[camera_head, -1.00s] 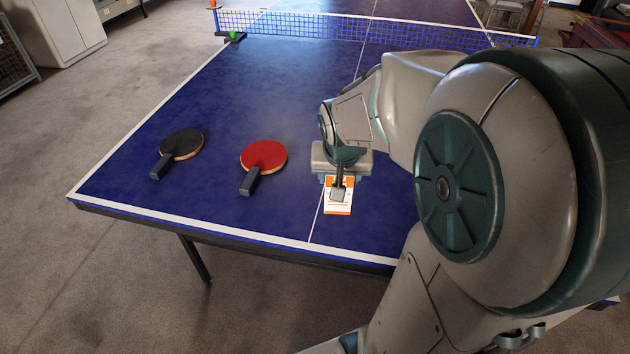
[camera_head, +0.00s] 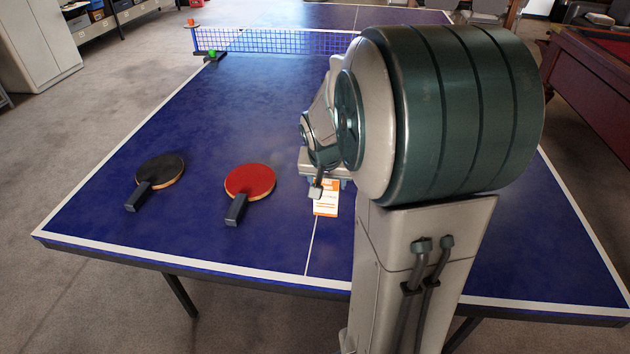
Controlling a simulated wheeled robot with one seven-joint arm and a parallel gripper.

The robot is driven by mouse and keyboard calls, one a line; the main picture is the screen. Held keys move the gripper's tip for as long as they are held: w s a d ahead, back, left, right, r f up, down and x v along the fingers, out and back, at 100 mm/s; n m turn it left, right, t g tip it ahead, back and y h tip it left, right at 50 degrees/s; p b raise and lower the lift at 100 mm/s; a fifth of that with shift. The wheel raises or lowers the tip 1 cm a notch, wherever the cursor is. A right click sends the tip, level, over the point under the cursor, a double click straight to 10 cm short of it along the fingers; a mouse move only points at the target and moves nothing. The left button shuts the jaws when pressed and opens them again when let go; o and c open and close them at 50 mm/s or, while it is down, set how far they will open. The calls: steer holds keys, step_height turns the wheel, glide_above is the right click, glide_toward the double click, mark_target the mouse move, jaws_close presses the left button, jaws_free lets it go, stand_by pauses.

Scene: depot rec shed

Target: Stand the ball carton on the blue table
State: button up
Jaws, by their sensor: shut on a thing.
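The ball carton (camera_head: 326,203), white with orange print, is at my gripper (camera_head: 322,186) over the near middle of the blue table (camera_head: 262,115). My gripper is shut on its upper part, and my wrist hides the carton's top. The carton looks upright. I cannot tell whether its bottom touches the table top. My arm covers much of the table's right half.
A red paddle (camera_head: 250,182) and a black paddle (camera_head: 160,170) lie left of the carton. The net (camera_head: 275,41) crosses the table farther back, with a green ball (camera_head: 211,54) near its left end. A red-topped table (camera_head: 600,75) stands at right.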

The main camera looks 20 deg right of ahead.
steer(key=shift+w+d+f, duration=0.15)
steer(key=shift+w+f, duration=0.45)
steer(key=shift+w, duration=0.35)
steer(key=shift+f, duration=1.95)
steer(key=shift+f+b, duration=0.15)
steer(key=shift+b, duration=0.15)
steer(key=o, duration=1)
